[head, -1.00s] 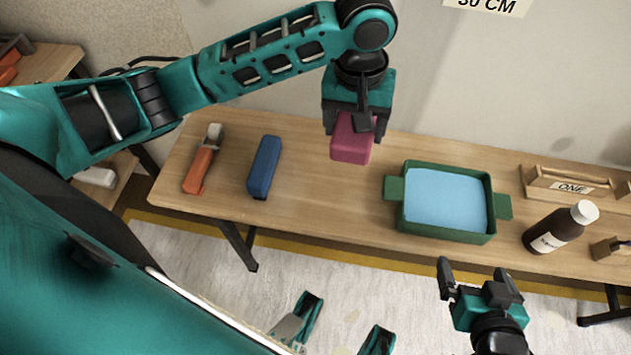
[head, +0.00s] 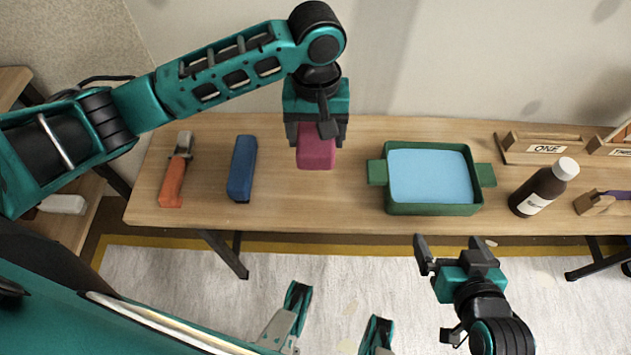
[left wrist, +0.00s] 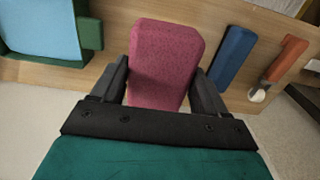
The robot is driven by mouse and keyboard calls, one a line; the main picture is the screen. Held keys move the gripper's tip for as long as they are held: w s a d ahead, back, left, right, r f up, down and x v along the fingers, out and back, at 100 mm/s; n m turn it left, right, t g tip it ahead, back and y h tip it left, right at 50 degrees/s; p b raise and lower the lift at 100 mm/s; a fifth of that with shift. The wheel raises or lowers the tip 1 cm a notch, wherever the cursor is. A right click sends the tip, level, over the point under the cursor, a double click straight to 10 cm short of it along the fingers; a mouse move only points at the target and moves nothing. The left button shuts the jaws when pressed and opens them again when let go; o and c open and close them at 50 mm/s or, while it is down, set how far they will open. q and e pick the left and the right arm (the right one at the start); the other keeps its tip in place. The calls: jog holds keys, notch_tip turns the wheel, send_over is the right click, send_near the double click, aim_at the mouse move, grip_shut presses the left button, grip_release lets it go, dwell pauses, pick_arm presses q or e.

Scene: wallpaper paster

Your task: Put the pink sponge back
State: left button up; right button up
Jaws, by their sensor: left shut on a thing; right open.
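The pink sponge (head: 316,156) is a block held in my left gripper (head: 316,140), over the table between the blue block and the green tray. In the left wrist view the sponge (left wrist: 163,62) sits between the two dark fingers of my left gripper (left wrist: 165,85), which is shut on it. Whether its underside touches the table cannot be told. My right gripper (head: 456,246) is open and empty, in front of the table's front edge below the tray.
A green tray (head: 430,209) with light blue liquid stands right of the sponge. A blue block (head: 242,168) and an orange-handled tool (head: 173,182) lie to the left. A brown bottle (head: 541,190), a wooden holder marked ONE (head: 510,149) and a wooden brush-like item (head: 597,203) are at right.

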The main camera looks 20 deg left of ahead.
pick_arm(q)
notch_tip(320, 180, down, 12)
jog(key=b, duration=0.3)
jog(key=shift+f, duration=1.8)
jog(key=o, duration=1.1)
